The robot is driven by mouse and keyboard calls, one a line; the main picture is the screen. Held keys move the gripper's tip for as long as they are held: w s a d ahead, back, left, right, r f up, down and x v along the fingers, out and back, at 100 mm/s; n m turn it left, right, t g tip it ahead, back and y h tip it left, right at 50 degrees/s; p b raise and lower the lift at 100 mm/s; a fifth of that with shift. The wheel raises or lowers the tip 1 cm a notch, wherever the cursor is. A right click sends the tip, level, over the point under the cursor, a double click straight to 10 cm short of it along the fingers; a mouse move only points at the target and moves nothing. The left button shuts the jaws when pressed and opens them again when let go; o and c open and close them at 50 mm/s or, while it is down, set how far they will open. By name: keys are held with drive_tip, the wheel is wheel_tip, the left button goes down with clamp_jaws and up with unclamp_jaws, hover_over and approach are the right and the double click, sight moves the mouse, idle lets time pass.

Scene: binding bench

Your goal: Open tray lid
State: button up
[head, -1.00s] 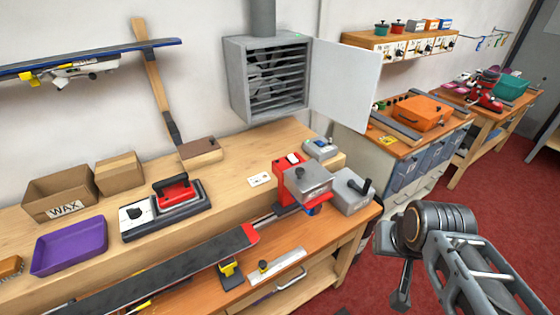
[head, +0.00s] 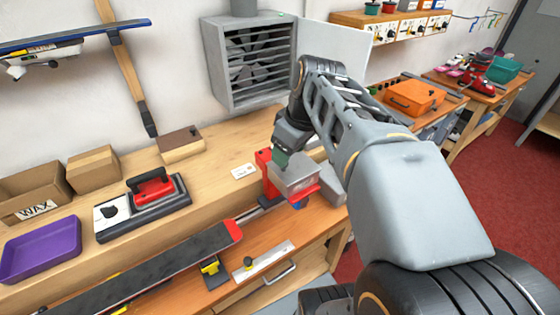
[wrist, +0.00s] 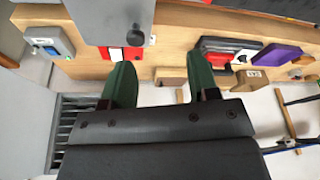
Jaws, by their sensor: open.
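The tray's grey lid (head: 298,181) sits on the red stand at the bench's right end and looks closed. In the wrist view the lid (wrist: 98,20) fills the top left, with a dark round knob (wrist: 136,36) near its edge. My gripper (head: 283,158) is just above and behind the lid in the head view, partly covering it. In the wrist view its green fingers (wrist: 160,66) are spread and empty. I cannot tell the height gap. The tray's inside is hidden.
A ski (head: 150,270) lies along the front of the bench. A grey vent (head: 250,60) with an open door is on the wall behind. A small device (wrist: 50,42) sits beside the tray.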

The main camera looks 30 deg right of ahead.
drive_tip(key=w+d+r+n+y+b, duration=0.1)
drive_tip(key=w+d+r+n+y, duration=0.1)
drive_tip(key=d+r+n, duration=0.3)
approach(294, 162)
drive_tip(key=a+f, duration=0.1)
drive_tip(key=a, duration=0.1)
drive_tip(key=a+f, duration=0.4)
drive_tip(key=shift+w+a+p, duration=0.3)
drive_tip(key=shift+w+a, duration=0.05)
drive_tip(key=shift+a, duration=0.05)
drive_tip(key=shift+c, duration=0.4)
clamp_jaws()
